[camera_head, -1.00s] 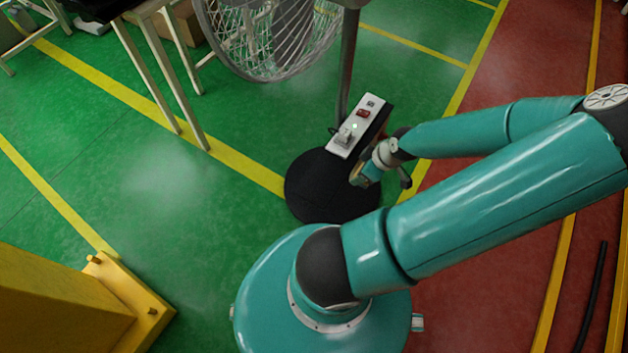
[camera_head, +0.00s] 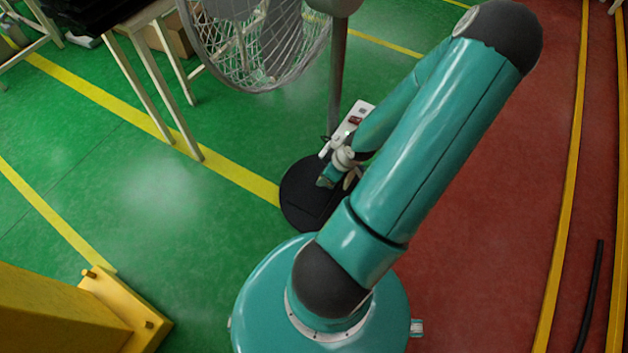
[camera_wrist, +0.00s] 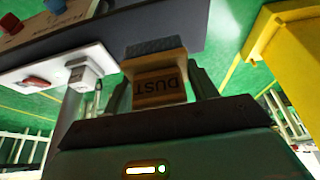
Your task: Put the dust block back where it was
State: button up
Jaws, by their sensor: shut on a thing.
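The dust block (camera_wrist: 158,90) is a small tan block with dark DUST lettering, upside down in the wrist view. My gripper (camera_wrist: 160,72) is shut on it, with one finger on each side. The block's far end overlaps the edge of a dark grey panel (camera_wrist: 150,28); I cannot tell whether they touch. In the head view my gripper (camera_head: 328,179) is low over the fan's round black base (camera_head: 300,205), and the block cannot be made out there.
A white power strip (camera_head: 361,113) with a red switch is beside the fan pole (camera_head: 337,80); it also shows in the wrist view (camera_wrist: 28,80) with a plug (camera_wrist: 82,73). The fan cage (camera_head: 255,45) hangs above. A yellow post base (camera_head: 120,310) is at lower left.

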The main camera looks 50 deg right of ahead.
send_over(310, 185)
jog(key=s, duration=0.2)
jog(key=f, duration=0.6)
jog(key=shift+w, duration=0.25)
jog(key=shift+f, duration=1.45)
jog(key=shift+f, duration=0.15)
jog(key=o, duration=0.9)
jog(key=shift+v, duration=6.2)
jog(key=shift+w, duration=0.1)
